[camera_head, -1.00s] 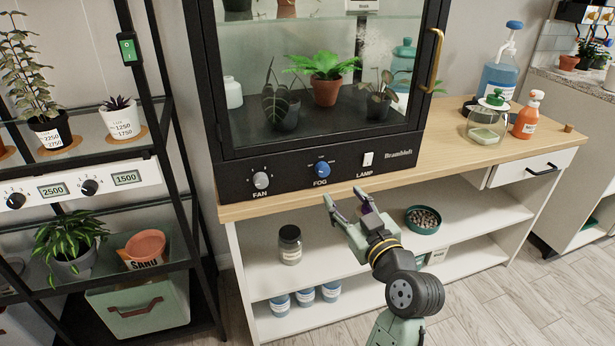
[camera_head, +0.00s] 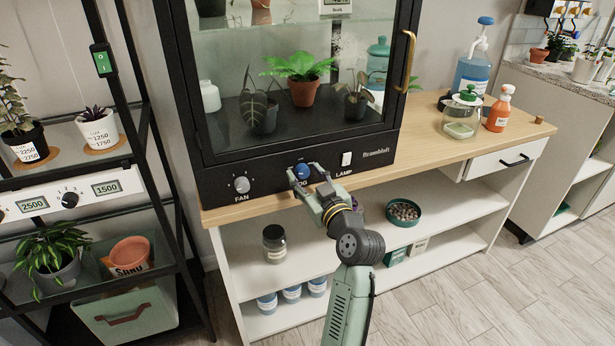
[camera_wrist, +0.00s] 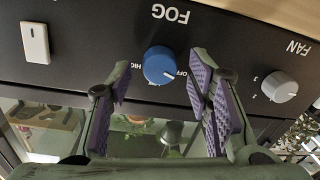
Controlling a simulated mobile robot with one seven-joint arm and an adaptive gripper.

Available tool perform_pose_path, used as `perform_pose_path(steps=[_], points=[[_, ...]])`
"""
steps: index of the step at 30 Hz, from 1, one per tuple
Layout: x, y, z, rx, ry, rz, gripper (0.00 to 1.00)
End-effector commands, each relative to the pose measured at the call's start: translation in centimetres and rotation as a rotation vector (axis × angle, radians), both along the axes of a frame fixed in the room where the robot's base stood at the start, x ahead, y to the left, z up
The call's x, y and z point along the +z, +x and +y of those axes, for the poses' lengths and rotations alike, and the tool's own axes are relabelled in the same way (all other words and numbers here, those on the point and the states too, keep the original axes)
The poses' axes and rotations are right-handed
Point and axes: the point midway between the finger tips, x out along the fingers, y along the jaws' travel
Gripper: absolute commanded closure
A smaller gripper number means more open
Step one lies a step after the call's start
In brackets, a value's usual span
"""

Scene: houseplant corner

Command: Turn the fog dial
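The blue fog dial (camera_head: 302,171) sits on the black control panel of the glass plant cabinet, between the fan dial and the lamp switch. My gripper (camera_head: 306,174) is at the panel in front of it. In the wrist view the fog dial (camera_wrist: 160,65) shows upside down, beyond and between my open fingertips (camera_wrist: 160,82), with a visible gap on each side. The fingers have purple ridged pads. The fog dial's white mark and parts of its scale, "OFF" and "HIGH", show in the wrist view. In the head view my fingers partly cover the FOG label.
The grey fan dial (camera_head: 242,184) is left of the fog dial, and the white lamp switch (camera_head: 346,158) is right of it. The cabinet's brass handle (camera_head: 405,62) stands out at the upper right. The wooden tabletop edge (camera_head: 250,210) runs just below the panel.

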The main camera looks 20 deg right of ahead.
Motion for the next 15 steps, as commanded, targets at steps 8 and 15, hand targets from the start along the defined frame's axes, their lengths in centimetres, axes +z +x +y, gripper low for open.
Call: perform_pose_path(steps=[8,15], points=[[0.0,-0.03,-0.01,0.0,0.0,0.0,0.74],[-0.01,-0.04,-0.01,0.0,0.0,0.0,0.9]])
